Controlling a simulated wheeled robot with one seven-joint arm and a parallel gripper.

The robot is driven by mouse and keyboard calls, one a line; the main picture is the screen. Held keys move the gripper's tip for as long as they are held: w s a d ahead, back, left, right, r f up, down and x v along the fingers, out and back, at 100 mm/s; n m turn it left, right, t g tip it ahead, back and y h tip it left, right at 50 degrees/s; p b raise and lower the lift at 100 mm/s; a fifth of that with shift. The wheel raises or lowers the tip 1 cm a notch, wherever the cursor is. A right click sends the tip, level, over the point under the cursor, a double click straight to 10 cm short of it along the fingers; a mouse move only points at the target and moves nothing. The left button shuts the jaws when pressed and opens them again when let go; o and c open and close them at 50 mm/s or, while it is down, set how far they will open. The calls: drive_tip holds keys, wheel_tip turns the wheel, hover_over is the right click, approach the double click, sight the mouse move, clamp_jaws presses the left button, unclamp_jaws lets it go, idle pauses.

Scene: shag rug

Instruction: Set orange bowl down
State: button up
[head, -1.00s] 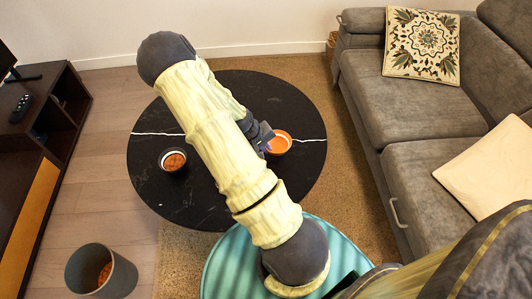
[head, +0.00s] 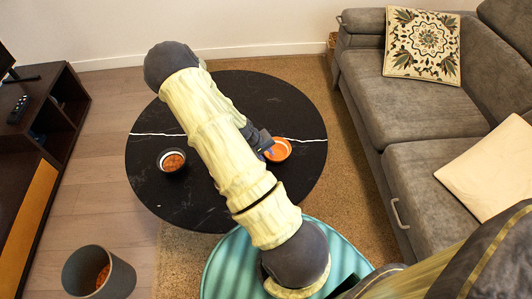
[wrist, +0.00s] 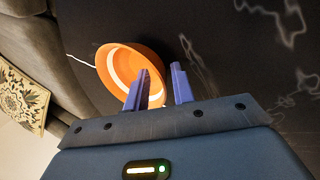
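The orange bowl (head: 281,150) has a pale band inside and is at the right part of the round black table (head: 225,205). In the wrist view the bowl (wrist: 115,53) sits at the left of my fingers, its near rim between them. My gripper (head: 266,152) is at the bowl's left side. In the wrist view its two blue fingers (wrist: 160,82) straddle the rim, one over the inside and one outside, with a small gap showing. The bowl appears held at the rim. Whether its underside touches the tabletop is hidden.
A small dark bowl with orange contents (head: 171,160) stands on the table's left side. A teal round surface (head: 225,270) is in front, a grey sofa (head: 400,110) at right, and a bin (head: 118,278) at lower left. The table's front is clear.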

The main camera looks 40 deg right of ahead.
drive_tip(key=p+v, duration=0.4)
drive_tip(key=v, duration=0.8)
drive_tip(key=shift+r, duration=0.2)
drive_tip(key=s+a+r+n+t+y, duration=0.1)
drive_tip(key=s+a+r, duration=0.3)
drive_tip(key=a+r, duration=0.4)
drive_tip(key=s+a+r+t+y, duration=0.2)
drive_tip(key=s+a+r+y, duration=0.1)
drive_tip(key=a+r, duration=0.4)
wheel_tip(320, 180, up, 3)
drive_tip(key=shift+s+a+f+n+y, duration=0.2)
drive_tip(key=shift+s+a+n+y, duration=0.2)
drive_tip(key=shift+s, duration=0.15)
